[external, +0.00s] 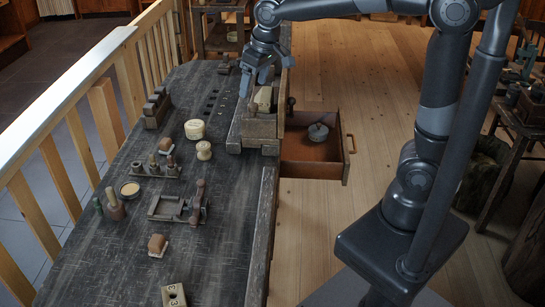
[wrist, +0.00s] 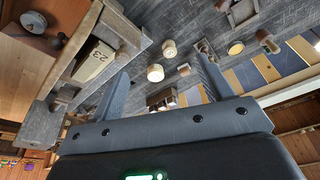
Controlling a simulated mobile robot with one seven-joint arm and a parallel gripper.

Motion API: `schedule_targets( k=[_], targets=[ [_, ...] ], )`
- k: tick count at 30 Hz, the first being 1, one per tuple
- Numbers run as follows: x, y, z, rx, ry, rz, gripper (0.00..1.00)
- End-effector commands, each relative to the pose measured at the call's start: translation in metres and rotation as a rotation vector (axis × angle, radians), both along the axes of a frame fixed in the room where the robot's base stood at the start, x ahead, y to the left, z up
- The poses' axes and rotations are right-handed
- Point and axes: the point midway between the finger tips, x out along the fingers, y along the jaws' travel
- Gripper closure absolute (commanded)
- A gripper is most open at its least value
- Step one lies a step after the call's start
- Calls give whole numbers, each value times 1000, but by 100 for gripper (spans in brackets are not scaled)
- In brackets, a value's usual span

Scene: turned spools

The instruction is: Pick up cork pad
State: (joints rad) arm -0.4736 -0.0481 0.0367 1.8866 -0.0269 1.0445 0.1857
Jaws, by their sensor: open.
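A flat round tan disc with a dark rim (external: 130,189) lies on the dark bench at the left; it looks most like the cork pad, though I cannot be sure. It also shows in the wrist view (wrist: 235,48), beyond the right finger. My gripper (external: 256,82) hangs over the far part of the bench, beside the wooden vise, well away from the disc. In the wrist view my gripper (wrist: 161,64) has its two fingers wide apart with nothing held between them.
The vise holds a block marked 23 (wrist: 94,62). A cream round piece (external: 195,130) and a cream spool (external: 204,151) stand mid-bench. A tool rack (external: 158,168) and a pegged wooden block (external: 115,206) flank the disc. An open drawer (external: 312,168) juts out right.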

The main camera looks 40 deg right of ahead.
Motion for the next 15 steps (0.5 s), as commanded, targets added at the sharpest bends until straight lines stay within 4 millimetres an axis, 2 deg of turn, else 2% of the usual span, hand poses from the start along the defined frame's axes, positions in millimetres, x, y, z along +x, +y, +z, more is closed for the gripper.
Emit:
schedule_targets(
  k=[1,7,11,15],
  targets=[
    [7,25,-7,-6,18,27,27],
    [19,113,-32,-31,73,113,27],
    [18,173,-56,-50,107,167,27],
    [7,237,-86,-73,142,223,27]
  ],
)
